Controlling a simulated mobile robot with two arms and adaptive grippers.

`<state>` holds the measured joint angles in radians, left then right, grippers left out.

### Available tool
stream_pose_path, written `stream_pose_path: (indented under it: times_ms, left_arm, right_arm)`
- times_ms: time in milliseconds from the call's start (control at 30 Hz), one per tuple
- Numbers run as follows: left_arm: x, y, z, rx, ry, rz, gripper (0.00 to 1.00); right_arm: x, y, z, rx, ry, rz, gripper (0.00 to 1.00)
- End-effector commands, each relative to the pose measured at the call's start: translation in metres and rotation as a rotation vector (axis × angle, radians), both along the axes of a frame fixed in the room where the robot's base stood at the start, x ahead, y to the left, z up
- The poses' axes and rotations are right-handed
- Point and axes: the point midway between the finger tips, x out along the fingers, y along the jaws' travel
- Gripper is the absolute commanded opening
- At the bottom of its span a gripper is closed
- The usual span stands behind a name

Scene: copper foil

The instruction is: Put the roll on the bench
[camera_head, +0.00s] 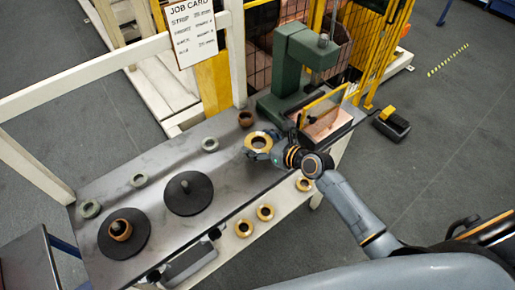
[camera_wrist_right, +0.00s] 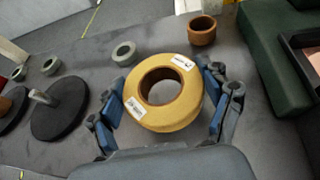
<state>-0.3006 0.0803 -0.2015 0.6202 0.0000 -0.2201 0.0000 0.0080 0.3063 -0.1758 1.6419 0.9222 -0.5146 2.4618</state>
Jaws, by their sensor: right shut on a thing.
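A yellow-gold roll (camera_wrist_right: 165,118) with white labels and a brown core sits between the fingers of my right gripper (camera_wrist_right: 163,92). In the head view the roll (camera_head: 248,147) is over the back right part of the grey bench (camera_head: 165,160). My right gripper (camera_head: 267,147) is shut on the roll from its sides, blue pads against the rim. The roll lies about flat, its hole facing up. I cannot tell whether its underside touches the bench top. My left gripper is not in view.
A green press (camera_head: 290,75) stands to the right of the roll. A small copper-brown ring (camera_head: 246,119) and several grey rings (camera_head: 210,144) are nearby. Two black discs (camera_head: 188,193) stand at the left. More rolls (camera_head: 265,212) lie on a lower shelf. The bench's middle has bare room.

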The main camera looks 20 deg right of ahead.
Motion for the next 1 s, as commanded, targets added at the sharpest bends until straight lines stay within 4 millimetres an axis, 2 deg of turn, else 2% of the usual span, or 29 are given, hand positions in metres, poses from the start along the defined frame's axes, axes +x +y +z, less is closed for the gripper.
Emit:
stream_pose_path:
  times_ms: [33, 267, 433, 867, 900, 1000]
  left_arm:
    - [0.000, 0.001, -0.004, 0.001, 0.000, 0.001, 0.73]
    - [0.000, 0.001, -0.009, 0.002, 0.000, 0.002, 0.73]
    - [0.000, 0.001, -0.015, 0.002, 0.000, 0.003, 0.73]
    - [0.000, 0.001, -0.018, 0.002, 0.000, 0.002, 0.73]
    - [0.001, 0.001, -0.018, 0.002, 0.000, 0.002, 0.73]
    - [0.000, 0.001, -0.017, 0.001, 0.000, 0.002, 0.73]
  right_arm:
    - [0.005, -0.001, -0.007, -0.001, 0.001, 0.001, 0.45]
    - [0.018, -0.003, -0.022, 0.000, 0.000, -0.001, 0.45]
    - [0.016, -0.003, -0.047, -0.003, 0.002, 0.002, 0.45]
    - [0.016, -0.002, -0.053, 0.000, 0.000, 0.000, 0.45]
    - [0.016, -0.002, -0.054, 0.001, 0.000, 0.000, 0.80]
    - [0.016, -0.002, -0.053, 0.000, 0.000, 0.001, 1.00]
